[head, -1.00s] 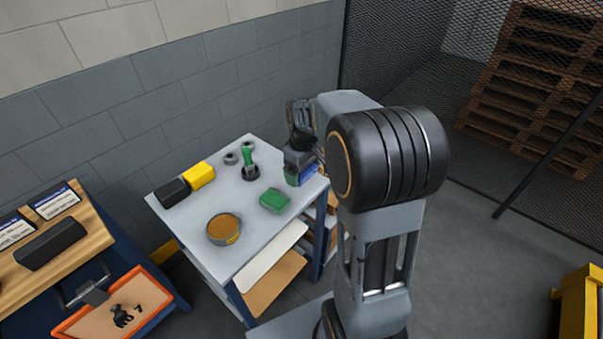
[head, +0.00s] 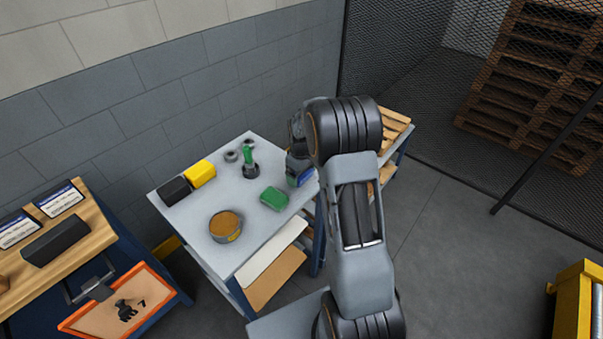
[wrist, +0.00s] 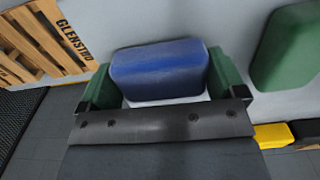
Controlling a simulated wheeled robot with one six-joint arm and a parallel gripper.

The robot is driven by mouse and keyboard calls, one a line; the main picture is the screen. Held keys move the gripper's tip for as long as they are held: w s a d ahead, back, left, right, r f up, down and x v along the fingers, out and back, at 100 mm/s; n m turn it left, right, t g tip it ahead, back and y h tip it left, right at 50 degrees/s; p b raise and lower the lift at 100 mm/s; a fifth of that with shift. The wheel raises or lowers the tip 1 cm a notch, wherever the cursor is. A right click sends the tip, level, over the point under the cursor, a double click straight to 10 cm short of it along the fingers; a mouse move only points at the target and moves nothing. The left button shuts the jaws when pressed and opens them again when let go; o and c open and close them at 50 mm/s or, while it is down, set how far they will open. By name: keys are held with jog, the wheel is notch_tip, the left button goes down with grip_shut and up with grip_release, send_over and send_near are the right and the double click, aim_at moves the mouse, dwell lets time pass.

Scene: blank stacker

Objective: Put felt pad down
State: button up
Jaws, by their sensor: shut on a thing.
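My gripper (wrist: 162,85) is shut on a blue block-like pad (wrist: 158,68), with one green finger on each side of it. In the head view my gripper (head: 299,166) is at the right edge of the grey table (head: 195,262), partly hidden by my arm. The blue pad (head: 305,178) shows low there, over or on the tabletop; I cannot tell whether it touches. A green pad (head: 274,198) lies flat on the table just left of my gripper. It also shows at the right of the wrist view (wrist: 285,48).
The table also holds a round tin (head: 225,226), a yellow block (head: 200,174), a black block (head: 174,190), and a green-handled tool (head: 249,160) beside grey rings. A wooden pallet piece (head: 394,130) is to the right. The tabletop between tin and tool is clear.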

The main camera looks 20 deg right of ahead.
jog(key=shift+f, duration=0.2)
jog(key=shift+f, duration=0.15)
jog(key=o, duration=0.7)
jog(key=shift+r, duration=0.2)
notch_tip(320, 180, up, 12)
jog(key=s+a+r+m+t, duration=0.2)
jog(key=s+a+r, duration=0.45)
jog(key=s, duration=0.45)
jog(key=shift+s+a+f+m+t+b, duration=0.15)
jog(key=shift+s+a+f+m+t, duration=0.4)
jog(key=shift+s, duration=1.25)
jog(key=shift+s+a+m+t+b, duration=0.15)
jog(key=shift+s+a+m, duration=0.25)
jog(key=shift+s+a, duration=1)
jog(key=shift+s+a+f+m+t+b, duration=0.25)
jog(key=shift+s+m, duration=0.2)
jog(key=shift+s, duration=1.8)
